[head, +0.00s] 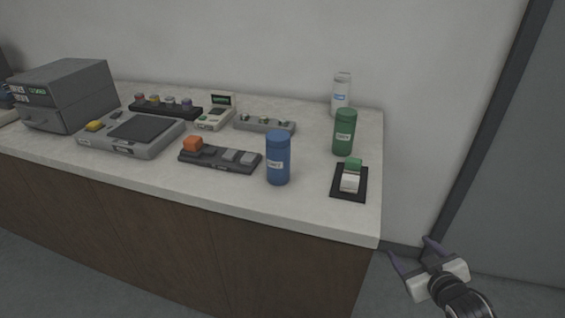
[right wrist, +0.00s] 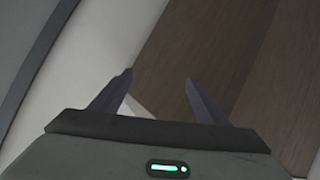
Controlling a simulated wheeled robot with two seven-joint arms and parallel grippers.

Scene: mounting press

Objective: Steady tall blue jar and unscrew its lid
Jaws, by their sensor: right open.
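The tall blue jar (head: 278,160) stands upright near the front edge of the counter, with its blue lid (head: 278,137) on top and a white label on its side. My right gripper (head: 410,248) is open and empty, off the counter's right end and below its top, well apart from the jar. In the right wrist view its two fingers (right wrist: 160,88) are spread with nothing between them. The jar does not show in the right wrist view. My left gripper is not in view.
A green jar (head: 344,135) and a white bottle (head: 341,95) stand behind to the right. A black pad (head: 336,192) holds a small green-and-white item. A dark tray (head: 222,163) with an orange block lies left of the blue jar. The counter (head: 310,222) is bare in front.

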